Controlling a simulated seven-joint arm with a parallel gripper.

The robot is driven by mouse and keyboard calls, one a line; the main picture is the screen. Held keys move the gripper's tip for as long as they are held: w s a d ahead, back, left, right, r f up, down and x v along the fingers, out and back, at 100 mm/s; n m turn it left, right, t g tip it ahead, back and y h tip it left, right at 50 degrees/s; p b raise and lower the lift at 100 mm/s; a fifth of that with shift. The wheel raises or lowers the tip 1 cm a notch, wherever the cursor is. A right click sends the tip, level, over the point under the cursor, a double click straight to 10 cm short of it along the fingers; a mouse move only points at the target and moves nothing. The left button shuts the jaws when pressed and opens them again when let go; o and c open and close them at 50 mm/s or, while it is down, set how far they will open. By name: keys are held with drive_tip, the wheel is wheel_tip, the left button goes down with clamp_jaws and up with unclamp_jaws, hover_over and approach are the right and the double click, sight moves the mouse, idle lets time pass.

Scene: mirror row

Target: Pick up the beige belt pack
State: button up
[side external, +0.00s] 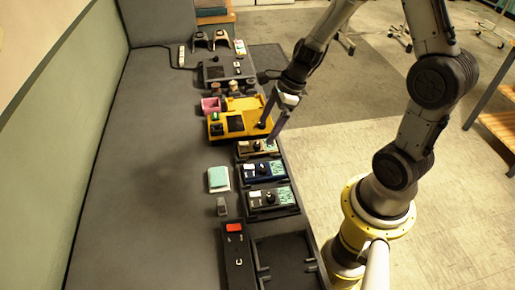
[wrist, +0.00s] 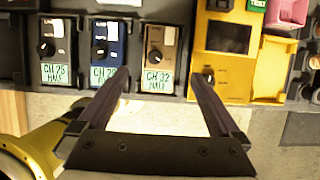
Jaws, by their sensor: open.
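The beige belt pack (wrist: 158,58) has a black knob and a pale label that appears to read "CH 32". It sits in a dark holder between the blue pack and the yellow unit, and it also shows in the side external view (side external: 258,148), partly hidden by my gripper. My gripper (wrist: 158,82) is open and empty. In the wrist view its fingertips lie on either side of the beige pack, the left one over the blue pack's edge and the right one by the yellow unit. In the side view my gripper (side external: 270,132) is beside and above the pack; contact is unclear.
The blue pack (side external: 262,171) and a black pack (side external: 272,199) sit in the same row. The yellow unit (side external: 255,105) stands close on the other side, with a pink box (side external: 210,105) near it. An empty black tray (side external: 285,255) is at the front. The grey tabletop (side external: 150,180) is mostly clear.

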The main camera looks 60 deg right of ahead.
sight(259, 142)
drive_tip(key=shift+x, duration=3.35)
drive_tip(key=c, duration=1.5)
drive_tip(key=shift+c, duration=0.2)
drive_tip(key=shift+r, duration=0.15)
